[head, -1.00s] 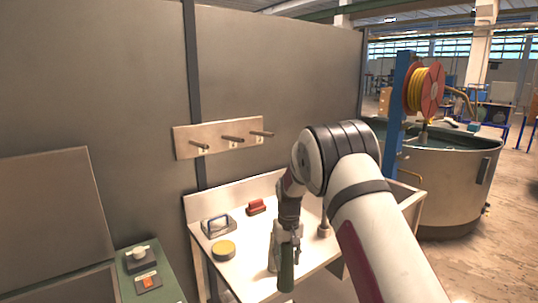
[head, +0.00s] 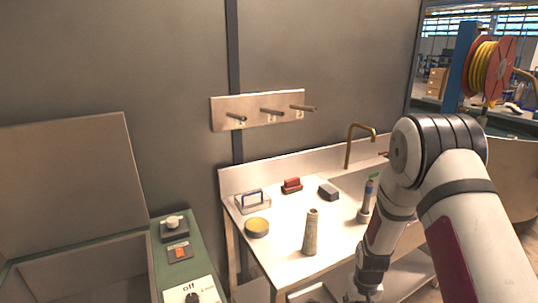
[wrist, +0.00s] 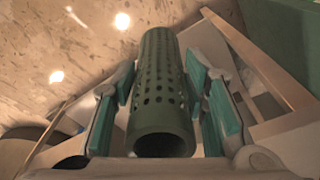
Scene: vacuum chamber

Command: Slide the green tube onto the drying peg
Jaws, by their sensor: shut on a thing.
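The green tube (wrist: 160,95) is hollow, with rows of round holes and an open end towards the wrist camera. My gripper (wrist: 168,95) is shut on it, with teal finger pads on both sides. In the head view my gripper (head: 362,292) is at the bottom edge, partly cut off, and the tube does not show. Three dark pegs stick out of a pale board on the wall: the left peg (head: 236,117), the middle peg (head: 272,112) and the right peg (head: 303,107). All three are bare. My gripper is well below and right of them.
A brass tap (head: 348,148) rises behind. A green cabinet (head: 185,262) stands left.

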